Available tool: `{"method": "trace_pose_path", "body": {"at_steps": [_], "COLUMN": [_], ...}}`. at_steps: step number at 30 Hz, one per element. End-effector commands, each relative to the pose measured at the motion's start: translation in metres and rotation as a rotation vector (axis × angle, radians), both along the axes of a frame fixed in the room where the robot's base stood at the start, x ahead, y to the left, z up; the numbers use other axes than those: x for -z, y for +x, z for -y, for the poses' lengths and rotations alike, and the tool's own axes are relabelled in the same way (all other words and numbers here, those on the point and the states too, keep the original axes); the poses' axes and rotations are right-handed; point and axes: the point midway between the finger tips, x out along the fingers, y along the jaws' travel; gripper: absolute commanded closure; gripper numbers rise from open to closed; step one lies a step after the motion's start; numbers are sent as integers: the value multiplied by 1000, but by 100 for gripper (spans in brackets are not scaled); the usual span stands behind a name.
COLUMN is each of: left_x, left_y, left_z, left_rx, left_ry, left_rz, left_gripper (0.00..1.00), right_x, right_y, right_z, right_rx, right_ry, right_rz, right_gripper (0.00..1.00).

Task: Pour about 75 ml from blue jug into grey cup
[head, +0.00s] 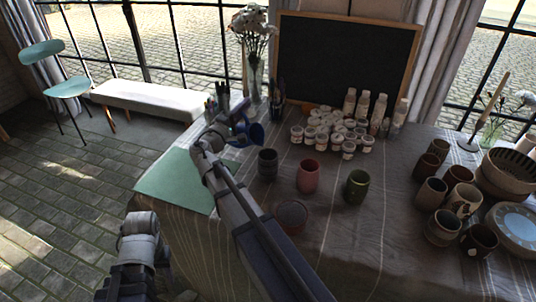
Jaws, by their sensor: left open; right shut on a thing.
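The blue jug (257,136) is held above the table near the back left. My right gripper (240,130) is shut on it, and its fingers are partly hidden by the wrist. The jug looks tilted, but its contents cannot be seen. The dark grey cup (267,163) stands upright on the table, just below and right of the jug in the picture, apart from it. Of my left arm, only links show at the lower left. Its gripper fingers cannot be made out.
A pink-red cup (308,177) and a green cup (357,187) stand right of the grey cup. A low round dish (291,216) lies in front, beside my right forearm. Several paint pots (325,135) stand behind. Brown cups (431,193) crowd the right. A green mat (170,182) lies left.

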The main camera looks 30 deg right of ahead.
Motion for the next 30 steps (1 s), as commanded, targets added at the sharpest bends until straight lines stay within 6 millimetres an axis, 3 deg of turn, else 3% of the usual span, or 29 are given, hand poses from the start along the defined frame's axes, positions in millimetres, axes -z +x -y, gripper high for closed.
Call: {"method": "trace_pose_path", "body": {"at_steps": [24,30], "left_x": [-3,22], "left_y": [0,0], "left_z": [0,0], "left_rx": [0,0], "left_ry": [0,0], "left_rz": [0,0], "left_gripper": [50,50], "right_x": [-5,27], "right_y": [-4,18], "right_z": [2,-8], "right_rx": [0,-1], "right_ry": [18,-87], "right_rz": [42,-179], "right_gripper": [100,100]}}
